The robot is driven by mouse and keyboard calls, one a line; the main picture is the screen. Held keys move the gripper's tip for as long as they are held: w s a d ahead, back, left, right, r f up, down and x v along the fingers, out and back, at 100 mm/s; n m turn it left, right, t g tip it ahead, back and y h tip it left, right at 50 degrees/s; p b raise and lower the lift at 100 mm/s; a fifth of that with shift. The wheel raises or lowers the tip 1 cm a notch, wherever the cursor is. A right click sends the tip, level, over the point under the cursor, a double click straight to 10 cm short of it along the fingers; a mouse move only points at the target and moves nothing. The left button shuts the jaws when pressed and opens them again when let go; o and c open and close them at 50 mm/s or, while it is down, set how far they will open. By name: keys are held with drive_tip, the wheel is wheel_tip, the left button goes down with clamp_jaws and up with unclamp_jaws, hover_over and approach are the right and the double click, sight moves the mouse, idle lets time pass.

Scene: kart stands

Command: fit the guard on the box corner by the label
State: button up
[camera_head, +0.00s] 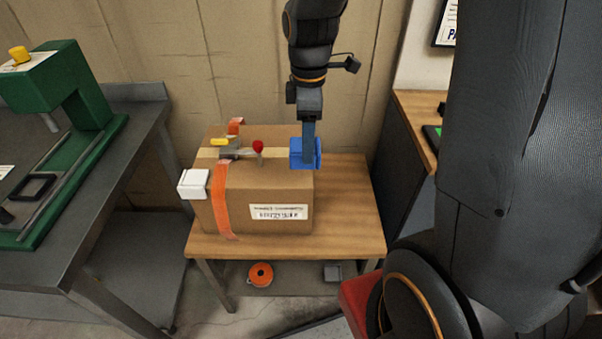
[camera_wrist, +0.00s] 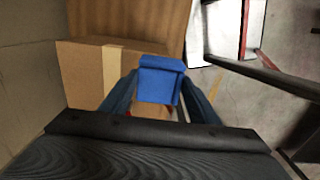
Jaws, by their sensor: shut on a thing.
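A cardboard box (camera_head: 265,190) stands on a small wooden table, with a white label (camera_head: 278,212) on the right part of its front face. It also shows in the wrist view (camera_wrist: 82,75). My gripper (camera_head: 308,140) points down and is shut on a blue guard (camera_head: 299,153), above the box's right end. In the wrist view the guard (camera_wrist: 160,80) sits between the two fingers (camera_wrist: 157,100). I cannot tell whether the guard touches the box. A white guard (camera_head: 193,184) sits on the box's front left corner.
An orange strap (camera_head: 221,200) with a tensioner (camera_head: 232,148) and red knob (camera_head: 258,146) crosses the box. The wooden table (camera_head: 345,215) has bare room to the right. A green press (camera_head: 60,120) stands on the left bench. An orange roll (camera_head: 261,274) lies below.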

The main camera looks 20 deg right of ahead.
drive_tip(key=p, duration=0.1)
approach(307, 182)
drive_tip(key=shift+f, duration=2.65)
drive_tip(key=shift+f, duration=0.1)
drive_tip(key=shift+f, duration=0.35)
drive_tip(key=shift+f, duration=0.15)
drive_tip(key=o, duration=1.1)
